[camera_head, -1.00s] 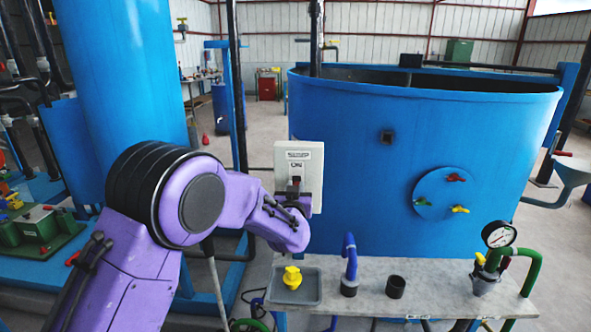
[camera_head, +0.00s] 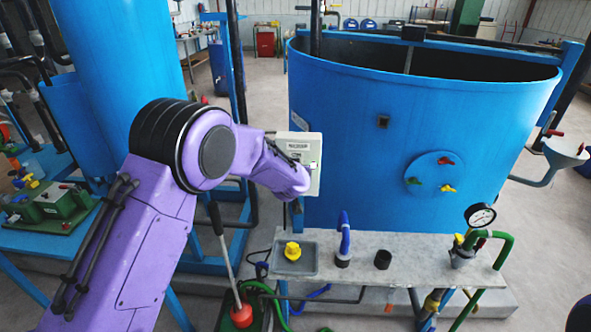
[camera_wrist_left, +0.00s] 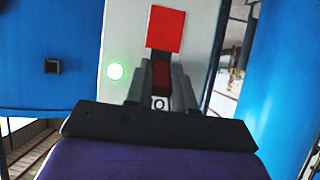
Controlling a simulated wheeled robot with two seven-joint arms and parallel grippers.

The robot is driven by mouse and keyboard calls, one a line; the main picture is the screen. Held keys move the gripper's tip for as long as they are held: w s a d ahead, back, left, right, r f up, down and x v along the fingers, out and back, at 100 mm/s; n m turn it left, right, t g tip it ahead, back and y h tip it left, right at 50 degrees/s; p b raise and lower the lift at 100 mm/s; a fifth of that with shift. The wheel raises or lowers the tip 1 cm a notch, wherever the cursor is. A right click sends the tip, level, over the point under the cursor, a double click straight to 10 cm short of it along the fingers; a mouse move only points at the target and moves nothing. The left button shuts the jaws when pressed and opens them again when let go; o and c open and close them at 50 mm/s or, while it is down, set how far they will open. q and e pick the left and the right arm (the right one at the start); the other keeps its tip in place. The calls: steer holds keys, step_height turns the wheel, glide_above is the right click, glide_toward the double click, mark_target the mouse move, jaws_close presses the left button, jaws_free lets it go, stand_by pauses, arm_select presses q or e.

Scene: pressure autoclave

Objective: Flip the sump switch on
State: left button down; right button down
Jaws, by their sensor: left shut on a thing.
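The sump switch box (camera_head: 298,136) is a pale upright panel on the left front of the big blue tank, in the head view. A green lamp (camera_head: 313,164) glows on it. In the left wrist view the panel (camera_wrist_left: 118,28) carries a red plate (camera_wrist_left: 166,28), the lit green lamp (camera_wrist_left: 115,71) and a dark red switch lever (camera_wrist_left: 160,74). My left gripper (camera_wrist_left: 160,70) is shut on the lever, one finger on each side. In the head view my left wrist hides the lever and fingers. My right gripper is not in view.
The blue tank (camera_head: 390,90) stands just behind the box. A red plunger (camera_head: 241,315) stands on the floor side.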

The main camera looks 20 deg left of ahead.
arm_select(q)
steer(key=shift+r, duration=0.1)
steer(key=c, duration=1)
jaws_free()
steer(key=shift+o, duration=0.2)
steer(key=shift+s+d, duration=0.15)
steer(key=shift+s, duration=0.05)
steer(key=b+v, duration=0.2)
steer(key=v, duration=0.8)
steer(key=shift+w, duration=0.1)
steer(key=shift+r, duration=0.1)
